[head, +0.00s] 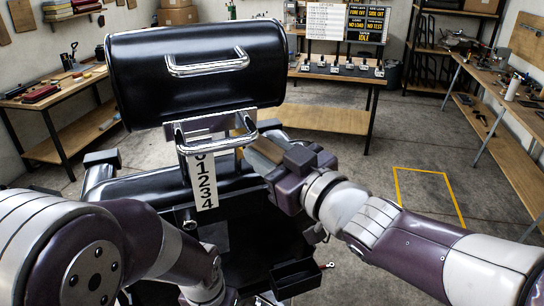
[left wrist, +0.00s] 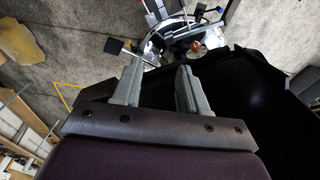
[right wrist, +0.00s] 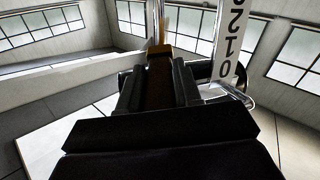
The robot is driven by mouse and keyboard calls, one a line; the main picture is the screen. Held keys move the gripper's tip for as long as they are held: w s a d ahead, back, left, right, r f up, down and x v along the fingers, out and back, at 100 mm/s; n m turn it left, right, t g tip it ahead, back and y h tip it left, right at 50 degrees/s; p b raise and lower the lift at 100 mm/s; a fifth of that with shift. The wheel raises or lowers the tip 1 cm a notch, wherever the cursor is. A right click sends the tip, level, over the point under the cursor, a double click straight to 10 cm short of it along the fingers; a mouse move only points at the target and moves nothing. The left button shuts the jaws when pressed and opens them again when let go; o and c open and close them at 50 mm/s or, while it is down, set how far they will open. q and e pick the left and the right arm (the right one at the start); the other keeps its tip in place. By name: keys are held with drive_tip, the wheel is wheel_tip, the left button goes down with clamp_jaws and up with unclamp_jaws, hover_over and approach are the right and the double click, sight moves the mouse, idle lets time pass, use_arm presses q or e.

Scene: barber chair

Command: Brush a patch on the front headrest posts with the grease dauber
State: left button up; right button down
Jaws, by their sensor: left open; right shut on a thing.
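The black headrest (head: 200,80) stands in the head view with chrome bars on its front. The number plate (head: 205,180) hangs below it, and the chrome posts (right wrist: 220,35) show in the right wrist view. My right gripper (head: 258,150) is shut on the grease dauber (right wrist: 160,62), a brown block with a tan tip. The tip is up against or very near a chrome post; contact cannot be told. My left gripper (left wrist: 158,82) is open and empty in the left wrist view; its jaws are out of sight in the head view.
A small black tray (head: 296,280) sits low, right of the chair's dark seat. A workbench (head: 335,78) with several small fixtures stands behind, and another bench (head: 515,115) is at the right. A yellow floor outline (head: 425,170) marks clear floor.

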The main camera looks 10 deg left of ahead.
wheel_tip(320, 180, down, 4)
drive_tip(key=b, duration=0.3)
wheel_tip(320, 180, up, 5)
drive_tip(key=p, duration=0.5)
drive_tip(key=shift+r, duration=0.1)
use_arm(q)
drive_tip(key=shift+s+d+r, duration=0.1)
drive_tip(key=shift+r, duration=0.3)
